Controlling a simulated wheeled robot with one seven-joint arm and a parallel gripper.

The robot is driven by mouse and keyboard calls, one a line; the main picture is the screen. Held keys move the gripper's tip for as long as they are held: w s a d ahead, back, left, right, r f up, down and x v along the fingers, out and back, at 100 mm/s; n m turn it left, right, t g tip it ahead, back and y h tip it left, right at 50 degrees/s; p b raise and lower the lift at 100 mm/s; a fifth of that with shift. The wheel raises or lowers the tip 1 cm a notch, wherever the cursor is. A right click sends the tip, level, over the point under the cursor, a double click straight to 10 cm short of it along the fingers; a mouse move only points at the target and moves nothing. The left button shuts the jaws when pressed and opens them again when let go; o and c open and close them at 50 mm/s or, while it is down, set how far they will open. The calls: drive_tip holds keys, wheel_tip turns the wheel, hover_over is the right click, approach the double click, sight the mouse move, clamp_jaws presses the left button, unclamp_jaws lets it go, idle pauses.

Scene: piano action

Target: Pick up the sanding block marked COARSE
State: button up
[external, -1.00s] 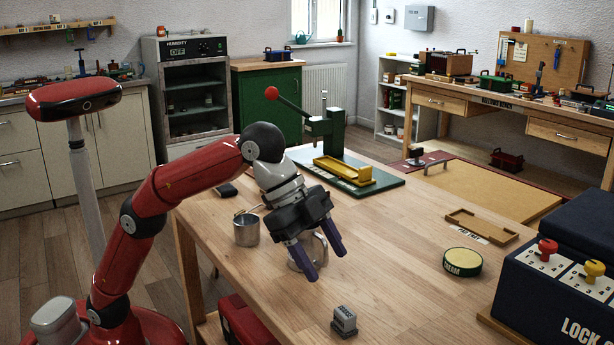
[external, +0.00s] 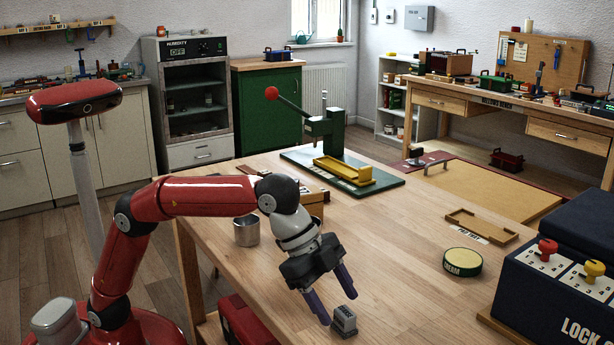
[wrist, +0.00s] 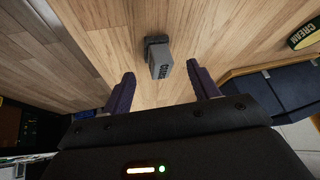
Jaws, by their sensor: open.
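The small grey sanding block (external: 344,321) stands on the wooden table near its front edge. In the wrist view the block (wrist: 160,60) shows dark lettering on its pale face, too small to read surely. My gripper (external: 340,309) is open and points down at the block, with its two purple fingers apart. In the wrist view the block lies in line with the gap between the fingertips (wrist: 160,72), a little beyond them. Nothing is held.
A metal cup (external: 246,231) stands left of my wrist. A round CREAM tin (external: 463,263) and a shallow wooden tray (external: 480,224) lie to the right. The dark blue lock box (external: 545,300) fills the right front. The table between block and tin is clear.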

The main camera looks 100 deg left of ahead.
sight(341, 311)
drive_tip(key=x, duration=0.2)
drive_tip(key=shift+w+f, duration=0.2)
drive_tip(key=shift+f, duration=0.1)
drive_tip(key=shift+c, duration=0.4)
clamp_jaws()
drive_tip(key=shift+r, duration=0.1)
wheel_tip(341, 311, up, 9)
drive_tip(key=shift+w+f+p, duration=0.1)
drive_tip(key=shift+p, duration=1)
drive_tip(key=shift+r, duration=0.55)
